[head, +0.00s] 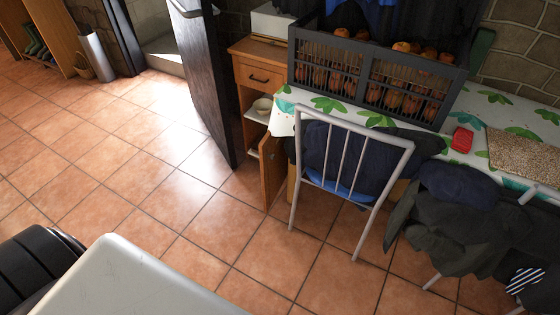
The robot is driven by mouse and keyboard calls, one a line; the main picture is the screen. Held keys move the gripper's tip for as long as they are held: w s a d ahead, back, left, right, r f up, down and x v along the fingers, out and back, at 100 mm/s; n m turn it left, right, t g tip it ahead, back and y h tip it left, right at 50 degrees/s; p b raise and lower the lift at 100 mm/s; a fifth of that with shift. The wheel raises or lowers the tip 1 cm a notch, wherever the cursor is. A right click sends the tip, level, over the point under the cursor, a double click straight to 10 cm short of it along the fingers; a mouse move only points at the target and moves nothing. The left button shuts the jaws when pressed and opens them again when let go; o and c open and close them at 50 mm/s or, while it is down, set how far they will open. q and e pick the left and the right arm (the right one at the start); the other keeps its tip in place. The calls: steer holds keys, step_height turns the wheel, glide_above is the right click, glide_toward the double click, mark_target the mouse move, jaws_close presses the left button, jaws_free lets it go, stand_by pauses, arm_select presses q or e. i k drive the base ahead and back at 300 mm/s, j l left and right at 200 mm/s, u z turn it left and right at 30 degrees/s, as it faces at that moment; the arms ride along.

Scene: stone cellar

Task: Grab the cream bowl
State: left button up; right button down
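A small cream bowl (263,105) sits on a shelf inside the open lower part of a wooden cabinet (259,76), in the middle of the head view. The cabinet's door (271,172) stands open toward me, to the right of and below the bowl. Neither of my grippers shows in the head view, so I cannot see whether they are open or shut.
A table with a leaf-pattern cloth (290,103) holds a dark crate (368,77) of onions. A metal chair (354,128) with dark clothing stands before it. A dark open door (203,80) is left of the cabinet. Tiled floor (130,170) is clear at left.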

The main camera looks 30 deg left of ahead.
mark_target(264, 107)
steer(key=i+j+z, duration=0.1)
steer(key=j, duration=0.25)
steer(key=i+j+z, duration=0.15)
steer(key=j, duration=0.25)
steer(key=i+j+z, duration=0.1)
steer(key=i+j, duration=0.15)
steer(key=j, duration=0.15)
steer(key=i+j+z, duration=0.15)
steer(key=j, duration=0.25)
